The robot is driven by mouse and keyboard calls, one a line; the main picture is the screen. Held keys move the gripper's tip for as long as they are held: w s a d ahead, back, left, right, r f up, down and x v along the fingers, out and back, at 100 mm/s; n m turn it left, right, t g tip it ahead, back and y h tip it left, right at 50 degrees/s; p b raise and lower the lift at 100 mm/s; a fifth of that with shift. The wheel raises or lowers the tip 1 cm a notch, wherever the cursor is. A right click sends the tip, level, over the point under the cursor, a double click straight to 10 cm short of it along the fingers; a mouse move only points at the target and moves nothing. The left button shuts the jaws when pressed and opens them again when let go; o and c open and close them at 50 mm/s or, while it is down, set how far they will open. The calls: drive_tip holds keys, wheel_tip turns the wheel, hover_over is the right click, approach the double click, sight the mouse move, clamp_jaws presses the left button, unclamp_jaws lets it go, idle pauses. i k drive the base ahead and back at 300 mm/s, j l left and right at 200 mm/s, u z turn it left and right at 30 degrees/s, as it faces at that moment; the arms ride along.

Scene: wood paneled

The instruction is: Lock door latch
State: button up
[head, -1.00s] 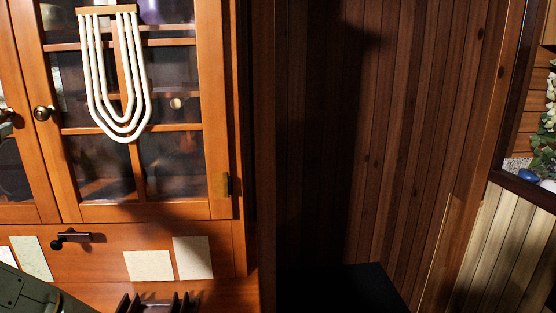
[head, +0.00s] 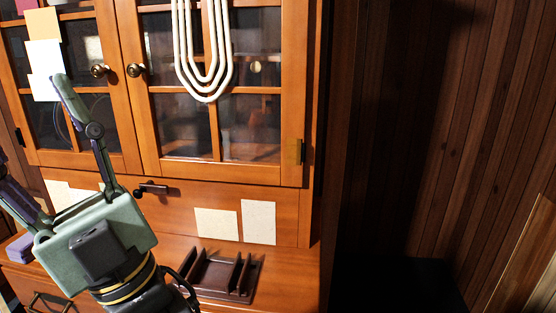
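A wooden cabinet with two glass-paned doors, a left door (head: 118,110) and a right door (head: 222,176), fills the left and middle of the head view. Both doors look closed. They carry round brass knobs, one on the left door (head: 99,71) and one on the right (head: 135,70). A small dark latch-like handle (head: 155,188) sits on the panel below the doors, just right of my gripper's body. My gripper (head: 32,122) is at the lower left with its fingers spread wide and nothing seen between them. Its left finger is partly cut off by the frame.
White looped tubing (head: 204,90) hangs over the right door. Paper notes (head: 258,222) are stuck on the lower panel. A dark desk organizer (head: 216,275) stands on the wooden ledge (head: 290,277). A purple block (head: 20,246) lies at far left. Dark wood paneling (head: 445,130) is at right.

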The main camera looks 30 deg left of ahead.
sight(149, 186)
drive_tip(key=u, duration=1.45)
drive_tip(key=i+j+u, duration=0.15)
drive_tip(key=j+u, duration=0.1)
drive_tip(key=j, duration=0.25)
